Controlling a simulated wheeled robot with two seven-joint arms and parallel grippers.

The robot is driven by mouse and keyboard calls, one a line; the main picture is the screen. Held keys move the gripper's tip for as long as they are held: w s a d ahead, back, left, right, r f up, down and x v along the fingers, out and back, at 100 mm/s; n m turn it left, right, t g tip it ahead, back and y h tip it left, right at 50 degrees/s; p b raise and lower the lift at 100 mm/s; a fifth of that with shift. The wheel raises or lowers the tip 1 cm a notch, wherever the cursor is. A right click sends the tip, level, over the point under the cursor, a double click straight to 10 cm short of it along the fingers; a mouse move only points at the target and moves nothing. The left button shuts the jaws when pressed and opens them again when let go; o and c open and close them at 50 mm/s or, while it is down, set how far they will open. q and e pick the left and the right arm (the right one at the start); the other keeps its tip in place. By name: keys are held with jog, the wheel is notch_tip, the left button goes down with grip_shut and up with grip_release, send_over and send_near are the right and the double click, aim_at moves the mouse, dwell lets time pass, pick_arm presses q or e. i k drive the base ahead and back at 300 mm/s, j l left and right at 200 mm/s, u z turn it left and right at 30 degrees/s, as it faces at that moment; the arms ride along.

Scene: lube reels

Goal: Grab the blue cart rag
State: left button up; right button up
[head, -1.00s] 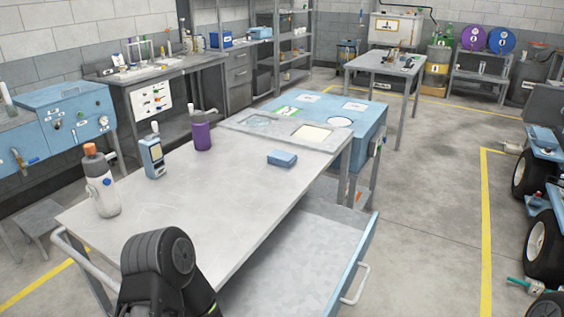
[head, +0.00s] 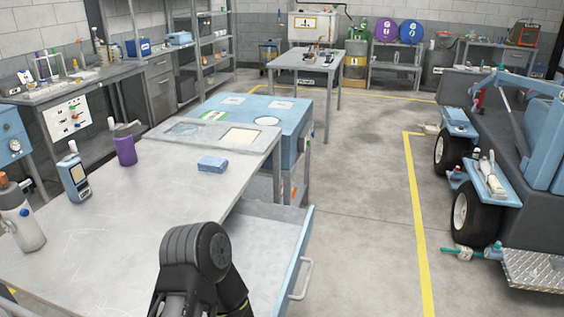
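A small folded blue rag (head: 212,164) lies on the grey top of the cart (head: 150,215), near its right edge and in front of the inset panels. A black arm part of mine rises at the bottom centre of the head view, in front of the cart. It is nearer to me than the rag and apart from it. The fingers of my grippers do not show in this view.
A purple bottle (head: 125,150), a blue handheld meter (head: 75,178) and a white bottle (head: 22,220) stand on the cart's left part. An open drawer (head: 262,235) sticks out at the right. Clear floor (head: 365,200) lies beyond, then a wheeled blue machine (head: 490,190).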

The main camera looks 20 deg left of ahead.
aim_at(209, 164)
jog(key=z, duration=1.15)
jog(key=i+u, duration=0.25)
jog(key=i, duration=0.35)
jog(key=i+l+u, duration=0.25)
jog(key=i, duration=0.35)
jog(key=i+j+u, duration=0.3)
jog(key=i+u, duration=0.2)
jog(key=i+j+u, duration=0.1)
jog(key=i+u, duration=0.35)
jog(key=i, duration=0.15)
jog(key=i+u, duration=0.5)
jog(key=i+l+u, duration=0.45)
jog(key=i+u, duration=0.4)
jog(key=u, duration=0.6)
